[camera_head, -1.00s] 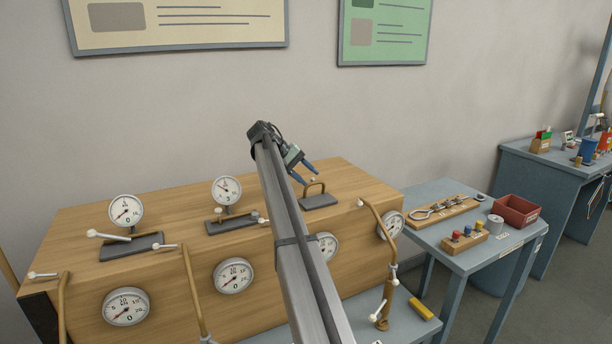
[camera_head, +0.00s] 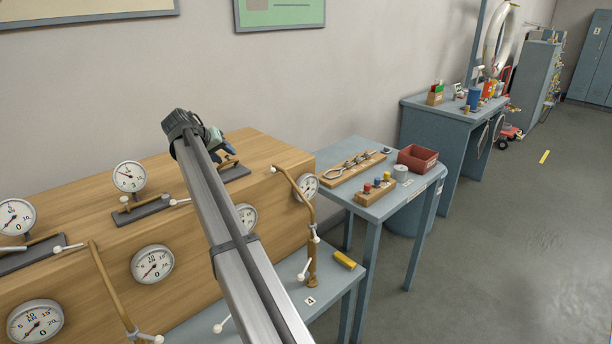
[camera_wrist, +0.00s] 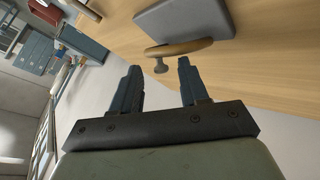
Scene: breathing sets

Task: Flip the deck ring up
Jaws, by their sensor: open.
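The brass deck ring (camera_head: 229,163) sits on a grey plate (camera_head: 236,173) at the right end of the wooden case's top. My gripper partly hides it in the head view, and its tilt is hard to tell. In the wrist view the ring's bar (camera_wrist: 190,46) and a small knob (camera_wrist: 160,66) show just beyond my fingertips, in front of the grey plate (camera_wrist: 190,20). My gripper (camera_wrist: 158,70) is open and empty. Its two blue fingers point at the ring, with the knob in line with the gap between them. In the head view my gripper (camera_head: 224,152) is low over the plate.
A side table (camera_head: 345,155) holds a red bin (camera_head: 417,160) and small parts. Floor at right is clear.

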